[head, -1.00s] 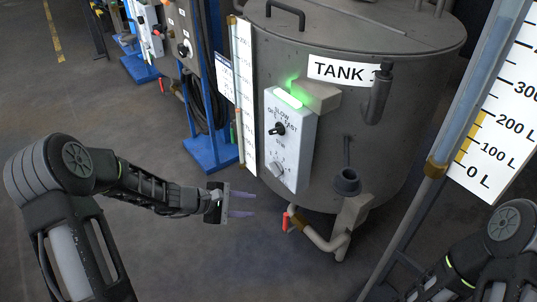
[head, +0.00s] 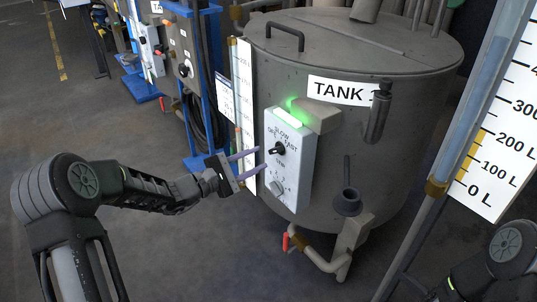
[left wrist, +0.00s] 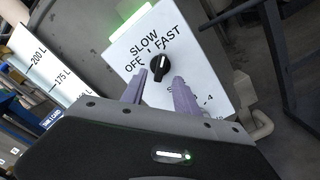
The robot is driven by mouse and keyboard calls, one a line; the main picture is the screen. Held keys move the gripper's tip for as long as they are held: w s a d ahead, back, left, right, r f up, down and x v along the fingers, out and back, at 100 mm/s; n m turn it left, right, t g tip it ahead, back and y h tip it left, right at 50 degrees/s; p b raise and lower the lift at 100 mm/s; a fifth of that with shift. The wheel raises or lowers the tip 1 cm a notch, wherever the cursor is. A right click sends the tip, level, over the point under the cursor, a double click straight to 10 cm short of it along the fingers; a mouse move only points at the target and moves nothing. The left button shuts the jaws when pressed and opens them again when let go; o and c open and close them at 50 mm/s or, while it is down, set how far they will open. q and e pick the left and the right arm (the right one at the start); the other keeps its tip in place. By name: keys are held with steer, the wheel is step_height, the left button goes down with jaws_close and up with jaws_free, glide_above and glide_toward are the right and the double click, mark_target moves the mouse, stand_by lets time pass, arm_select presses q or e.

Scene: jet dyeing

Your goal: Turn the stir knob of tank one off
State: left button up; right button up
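The tank (head: 350,140) is a large grey cylinder labelled "TANK" with a white control box (head: 291,165) on its front. A green light (head: 288,117) glows on top of the box.
A gauge strip (head: 245,115) stands left of the box. A clear tube with a litre scale (head: 500,140) rises at right. A pipe with a red handle (head: 286,241) is under the tank. Blue stands (head: 208,160) are behind. Floor is free at left.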

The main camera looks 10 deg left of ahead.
mark_target(272, 152)
arm_select(q)
steer(key=x, duration=0.5)
jaws_close()
stand_by(0.3)
